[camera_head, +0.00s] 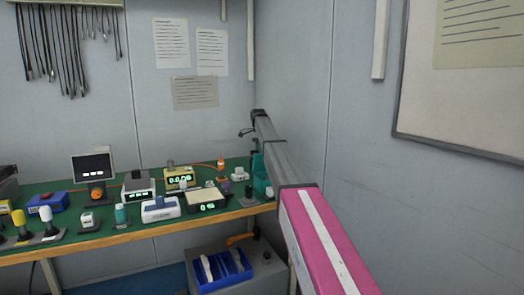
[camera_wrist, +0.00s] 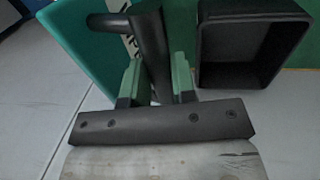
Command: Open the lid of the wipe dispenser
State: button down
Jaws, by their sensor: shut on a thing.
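In the head view a teal thing (camera_head: 261,180), likely the dispenser, stands at the bench's right end, partly behind my arm. In the wrist view a dark rounded bar (camera_wrist: 148,38) with a short crosspiece stands in front of the lettering, apparently the lid's handle. My gripper (camera_wrist: 158,75) has its two green fingers on either side of this bar, shut on it. I cannot tell how far the lid is open. The gripper is not clear in the head view.
A black open bin (camera_wrist: 282,88) stands close to the right of my fingers. The green bench (camera_head: 150,222) holds several instruments left of my arm, with an orange-tipped bottle (camera_head: 221,165) nearby. A wall (camera_head: 300,80) rises close on the right.

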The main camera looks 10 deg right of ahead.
jog(key=shift+w+a+f, duration=0.1)
jog(key=shift+w, duration=0.05)
dwell(0.4)
jog(key=c, duration=0.9)
grip_release()
jog(key=shift+c, duration=0.2)
